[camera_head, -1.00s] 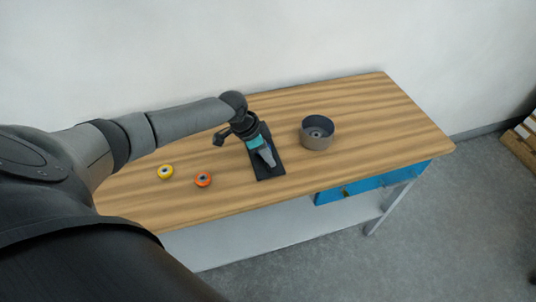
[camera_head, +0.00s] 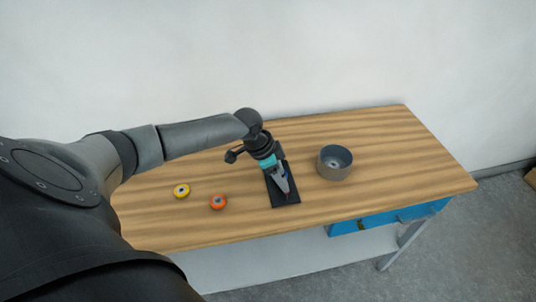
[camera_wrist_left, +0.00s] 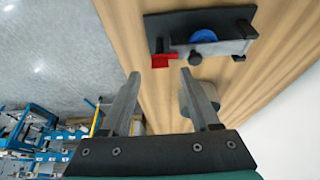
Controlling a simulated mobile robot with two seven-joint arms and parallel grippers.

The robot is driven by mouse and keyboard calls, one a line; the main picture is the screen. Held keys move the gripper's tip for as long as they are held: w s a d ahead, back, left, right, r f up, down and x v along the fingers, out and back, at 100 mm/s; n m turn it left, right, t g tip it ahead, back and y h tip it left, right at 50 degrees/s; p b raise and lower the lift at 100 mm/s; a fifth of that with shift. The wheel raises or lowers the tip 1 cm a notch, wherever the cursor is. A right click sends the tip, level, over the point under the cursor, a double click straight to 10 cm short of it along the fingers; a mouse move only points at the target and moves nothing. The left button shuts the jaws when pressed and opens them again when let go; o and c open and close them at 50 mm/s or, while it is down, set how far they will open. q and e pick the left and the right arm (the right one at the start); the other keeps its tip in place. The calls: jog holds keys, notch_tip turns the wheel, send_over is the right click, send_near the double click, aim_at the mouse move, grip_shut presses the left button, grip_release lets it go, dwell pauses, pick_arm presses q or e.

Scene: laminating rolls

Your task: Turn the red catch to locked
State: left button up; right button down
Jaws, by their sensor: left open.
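The red catch (camera_wrist_left: 163,60) shows in the left wrist view at the left end of a dark fixture (camera_wrist_left: 183,25), with a blue round part (camera_wrist_left: 203,36) beside it. My left gripper (camera_wrist_left: 160,73) is open, with its fingertips on either side of the catch's line and a little short of it; I cannot tell whether they touch. In the head view my left gripper (camera_head: 286,188) is over the dark base plate (camera_head: 286,201) and hides most of the fixture. I cannot make out the catch there. My right gripper is not in view.
A grey round container (camera_head: 335,165) stands right of the fixture. A yellow roll (camera_head: 182,191) and an orange roll (camera_head: 218,202) lie to the left on the wooden table (camera_head: 400,150). The right end of the table is clear. A blue drawer (camera_head: 390,218) is under the front edge.

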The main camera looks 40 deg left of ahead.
pick_arm(q)
jog(key=v, duration=1.2)
